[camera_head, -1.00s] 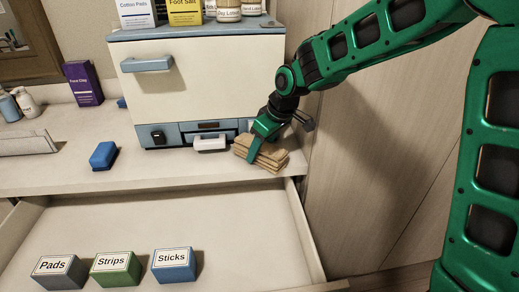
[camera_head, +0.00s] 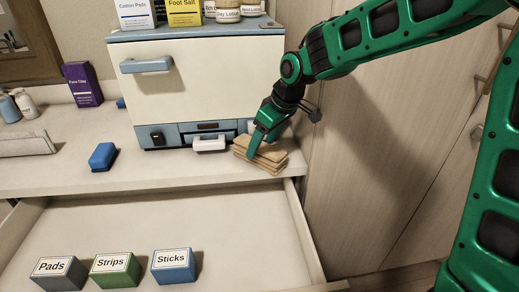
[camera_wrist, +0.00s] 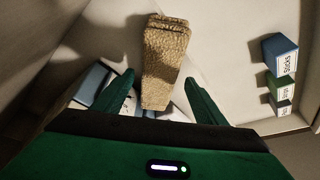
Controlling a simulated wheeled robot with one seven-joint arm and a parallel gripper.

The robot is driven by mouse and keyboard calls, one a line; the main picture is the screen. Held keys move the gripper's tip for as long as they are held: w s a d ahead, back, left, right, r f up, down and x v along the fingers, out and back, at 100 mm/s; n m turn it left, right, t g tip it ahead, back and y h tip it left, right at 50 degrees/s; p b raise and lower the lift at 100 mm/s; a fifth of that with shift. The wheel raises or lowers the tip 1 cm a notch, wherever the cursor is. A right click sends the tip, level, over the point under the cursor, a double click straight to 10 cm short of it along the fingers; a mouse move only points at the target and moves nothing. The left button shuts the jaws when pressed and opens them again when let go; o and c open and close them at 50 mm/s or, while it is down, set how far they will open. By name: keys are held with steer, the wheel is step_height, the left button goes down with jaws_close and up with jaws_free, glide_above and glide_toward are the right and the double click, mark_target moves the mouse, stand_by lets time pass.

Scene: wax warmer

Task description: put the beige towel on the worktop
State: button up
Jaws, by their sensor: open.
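In the wrist view the towel (camera_wrist: 165,50) runs lengthwise away from my gripper. My gripper (camera_head: 252,147) is open at the left end of the towel, its fingers pointing down. In the wrist view my gripper's fingers (camera_wrist: 161,80) stand apart, one on each side of the near end of the towel. Whether a fingertip touches the towel I cannot tell.
The white and blue warmer cabinet (camera_head: 205,85) stands behind, with boxes and jars on top. A blue block (camera_head: 102,156) lies on the worktop to the left. Below, an open drawer (camera_head: 230,225) holds boxes labelled Pads, Strips and Sticks. A wooden panel (camera_head: 370,150) rises at the right.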

steer(key=v, duration=0.8)
steer(key=shift+r, duration=0.1)
steer(key=shift+s+d+r, duration=0.1)
steer(key=shift+r, duration=0.1)
